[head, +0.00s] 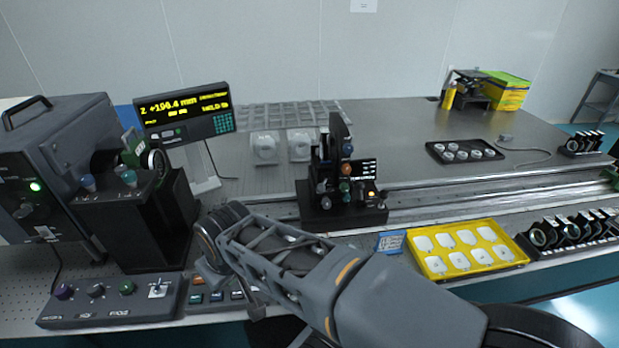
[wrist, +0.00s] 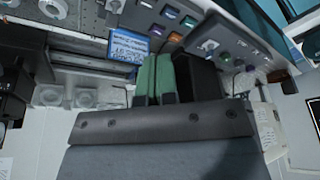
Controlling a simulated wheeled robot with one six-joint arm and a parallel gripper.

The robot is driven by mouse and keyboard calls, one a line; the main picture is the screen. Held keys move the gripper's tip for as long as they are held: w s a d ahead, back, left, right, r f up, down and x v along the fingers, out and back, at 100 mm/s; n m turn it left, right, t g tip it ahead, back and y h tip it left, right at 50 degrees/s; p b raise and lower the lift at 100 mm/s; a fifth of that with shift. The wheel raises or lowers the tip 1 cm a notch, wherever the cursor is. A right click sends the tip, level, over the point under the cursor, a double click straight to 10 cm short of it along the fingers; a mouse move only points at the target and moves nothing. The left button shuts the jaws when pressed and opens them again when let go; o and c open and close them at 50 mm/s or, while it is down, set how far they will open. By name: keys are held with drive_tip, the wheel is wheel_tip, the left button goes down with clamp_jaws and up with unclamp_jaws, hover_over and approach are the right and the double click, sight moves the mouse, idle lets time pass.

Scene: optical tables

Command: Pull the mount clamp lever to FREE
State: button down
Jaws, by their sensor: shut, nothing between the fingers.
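I cannot make out which part is the clamp lever, nor any FREE mark. My arm reaches from the lower right toward the left in front of the mount, apart from it in the picture. My gripper (wrist: 156,76) shows in the wrist view as two green-faced fingers close together, shut and empty. Its fingertips are hard to make out in the head view.
A control panel (head: 110,302) with knobs lies at the front left, beside a dark instrument box (head: 60,150). A yellow tray (head: 430,266) of white pieces and a blue label card (head: 391,242) sit right of my arm.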

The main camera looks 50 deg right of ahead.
sight(318, 186)
drive_tip(key=w+d+r+n+g+h+p, duration=0.1)
drive_tip(key=w+d+r+n+g+p, duration=0.1)
drive_tip(key=d+r, duration=0.3)
drive_tip(key=w+d+r+n+g+h+p, duration=0.2)
drive_tip(key=w+d+r+n+g+p, duration=0.1)
drive_tip(key=d, duration=0.9)
drive_tip(key=w+d+r+n+g+h+p, duration=0.1)
drive_tip(key=w+d+r+n+g+p, duration=0.1)
drive_tip(key=w+d+r, duration=0.4)
drive_tip(key=d+g+p, duration=0.1)
drive_tip(key=d+g, duration=0.1)
drive_tip(key=shift+w+d+r+n, duration=0.2)
drive_tip(key=shift+d+r+n, duration=0.1)
drive_tip(key=shift+d+n, duration=0.1)
drive_tip(key=p+x, duration=0.1)
drive_tip(key=x, duration=1.3)
drive_tip(key=shift+d, duration=0.3)
drive_tip(key=shift+a+r+h, duration=0.1)
drive_tip(key=shift+r+h, duration=0.05)
drive_tip(key=shift+h, duration=0.15)
drive_tip(key=shift+n, duration=0.3)
